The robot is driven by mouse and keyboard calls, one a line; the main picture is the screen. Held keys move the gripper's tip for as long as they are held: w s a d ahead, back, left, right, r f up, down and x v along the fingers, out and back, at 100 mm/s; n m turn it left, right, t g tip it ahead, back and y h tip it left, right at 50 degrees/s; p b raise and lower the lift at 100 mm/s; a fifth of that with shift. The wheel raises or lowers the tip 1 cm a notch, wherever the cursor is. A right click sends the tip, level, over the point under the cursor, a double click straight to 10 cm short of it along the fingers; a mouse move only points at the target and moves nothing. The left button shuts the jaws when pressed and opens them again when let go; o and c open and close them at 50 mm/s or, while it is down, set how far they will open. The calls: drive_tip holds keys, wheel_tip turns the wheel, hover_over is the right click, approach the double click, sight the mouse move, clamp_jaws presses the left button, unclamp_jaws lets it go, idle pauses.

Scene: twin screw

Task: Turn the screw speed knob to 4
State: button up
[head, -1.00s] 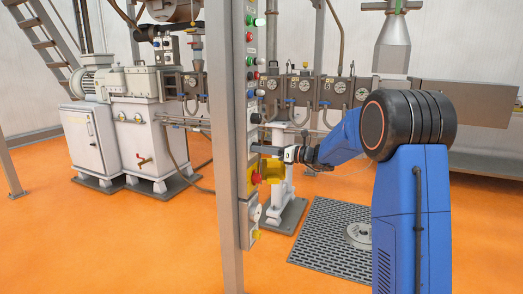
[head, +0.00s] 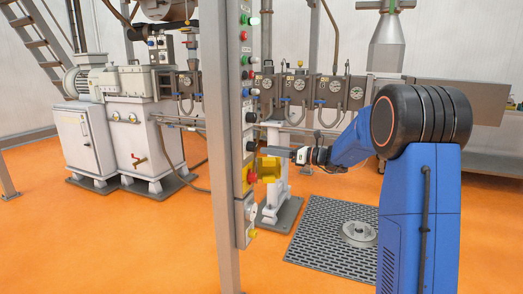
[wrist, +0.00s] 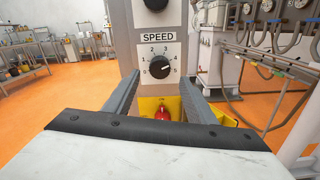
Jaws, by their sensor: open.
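The screw speed knob (wrist: 159,69) is a black round knob under a "SPEED" label on the grey panel (wrist: 123,40), ringed by the numbers 0 to 5. Its white mark points right, towards the 4–5 side; the exact setting is hard to tell. In the head view the panel is seen nearly edge-on, with the knob (head: 251,146) sticking out to the right. My gripper (wrist: 160,78) is open and empty, with one finger on each side of the knob in the wrist view.
A red emergency stop (wrist: 162,113) on a yellow plate is just below the speed knob. Another black knob (wrist: 156,4) is above it. A grey post (head: 222,150) stands left of the panel. Extruder barrels and hoses (head: 295,90) stand behind my arm.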

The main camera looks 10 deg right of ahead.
drive_tip(key=v, duration=1.1)
drive_tip(key=s+a+f+n+g+h, duration=0.35)
drive_tip(key=s+a+n, duration=0.35)
drive_tip(key=s, duration=0.6)
drive_tip(key=s+a+f+n+g+h, duration=0.2)
drive_tip(key=s+a+n+g, duration=0.2)
drive_tip(key=s+a+n, duration=0.55)
drive_tip(key=s+d+f+n+h, duration=0.2)
drive_tip(key=s+d+n+h, duration=0.1)
drive_tip(key=s, duration=0.5)
drive_tip(key=s+d+f+n+t+h, duration=0.1)
drive_tip(key=s+d+f+n+h, duration=0.2)
drive_tip(key=s, duration=0.5)
drive_tip(key=s+d+f+n+h, duration=0.3)
drive_tip(key=s+n, duration=0.2)
drive_tip(key=s, duration=0.3)
drive_tip(key=shift+d+t, duration=0.35)
drive_tip(key=shift+d, duration=0.05)
